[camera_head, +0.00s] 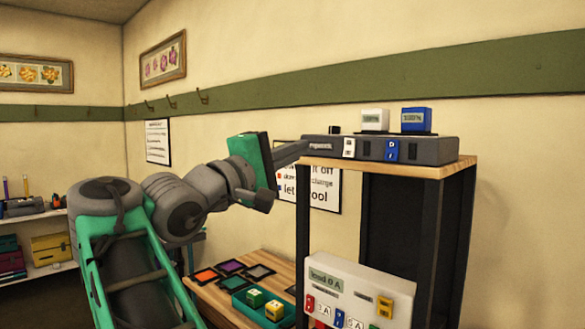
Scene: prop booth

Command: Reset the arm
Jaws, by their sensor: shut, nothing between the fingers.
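My arm rises from the lower left and stretches right. My gripper (293,152) is at its end, at the left side of a tall stand, close to the left end of a dark grey device on the stand's top. Its fingers look shut, with nothing seen held. I cannot tell whether the fingertips touch the device or only overlap it in the picture.
The dark grey device (436,151) sits on the stand's wooden top (456,166), with a white block (375,120) and a blue block (416,119) on it. A white panel (350,284) stands low in front. A low table holds a teal tray (243,311).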

